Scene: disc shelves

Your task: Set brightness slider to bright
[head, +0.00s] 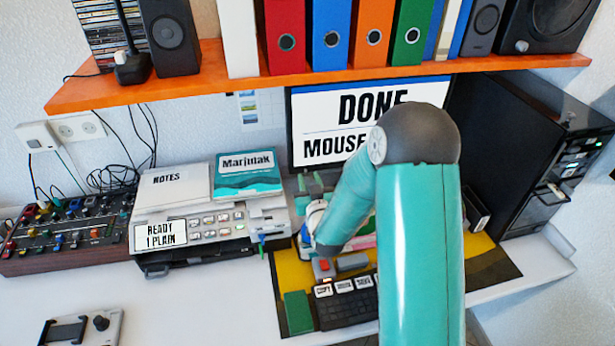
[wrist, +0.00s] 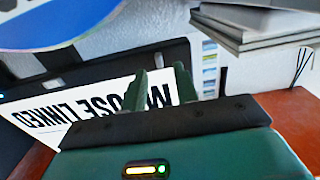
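I cannot pick out a slider marked for brightness in either view. The monitor (head: 345,103) stands at the back of the desk; its screen reads "DONE" and "MOUSE", partly hidden by my arm. In the wrist view the screen (wrist: 75,110) appears upside down and reads "MOUSE LINKED". My gripper (head: 309,184) is in front of the monitor's lower left, partly hidden by my arm. In the wrist view my gripper (wrist: 163,82) has its two green fingers apart, with nothing seen between them.
An orange shelf (head: 200,80) with binders and speakers overhangs the desk. A printer (head: 200,228) is left of my gripper, and a mixer (head: 65,235) farther left. A keyboard (head: 347,305) lies in front. A black cabinet (head: 520,150) stands right.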

